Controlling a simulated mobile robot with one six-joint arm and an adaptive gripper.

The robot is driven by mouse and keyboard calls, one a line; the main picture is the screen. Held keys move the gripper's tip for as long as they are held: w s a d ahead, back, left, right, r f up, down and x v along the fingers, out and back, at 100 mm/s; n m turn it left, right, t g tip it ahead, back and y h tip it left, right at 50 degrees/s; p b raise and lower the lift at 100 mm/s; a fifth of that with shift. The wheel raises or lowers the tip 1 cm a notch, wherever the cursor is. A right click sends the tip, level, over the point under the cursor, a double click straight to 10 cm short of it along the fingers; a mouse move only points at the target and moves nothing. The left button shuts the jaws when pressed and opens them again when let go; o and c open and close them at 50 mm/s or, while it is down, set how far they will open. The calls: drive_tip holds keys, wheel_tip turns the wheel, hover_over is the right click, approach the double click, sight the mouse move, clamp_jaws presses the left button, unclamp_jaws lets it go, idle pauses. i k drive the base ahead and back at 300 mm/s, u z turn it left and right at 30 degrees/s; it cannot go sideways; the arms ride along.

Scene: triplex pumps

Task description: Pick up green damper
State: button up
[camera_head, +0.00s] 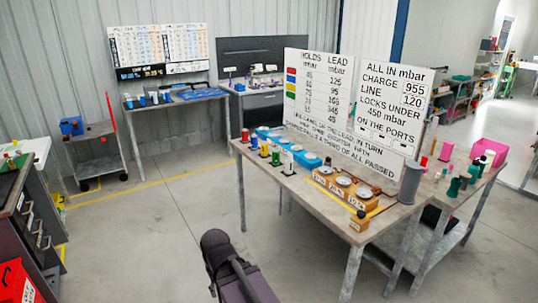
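A small green cylinder (276,156), which looks like the green damper, stands near the left front edge of the grey table (310,215). It is the nearest in a short row with a yellow cylinder (264,148), a red one (254,142) and a blue one (245,135). Dark green cylinders (454,187) also stand at the right end of the worktop; I cannot tell what they are. A dark link of my arm shows at the bottom centre, in front of the table and apart from it. My gripper is not in view.
Blue blocks (282,146), orange-based gauges (342,182) and a grey cylinder (411,182) are on the table. Two upright sign boards (318,98) rise behind them. A pink bin (489,152) is at right. Floor left of the table is clear.

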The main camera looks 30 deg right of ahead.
sight(276, 151)
drive_tip(key=z, duration=0.05)
drive_tip(key=i, duration=0.75)
drive_tip(key=z, duration=0.65)
drive_tip(key=i, duration=0.65)
drive_tip(key=z, duration=0.4)
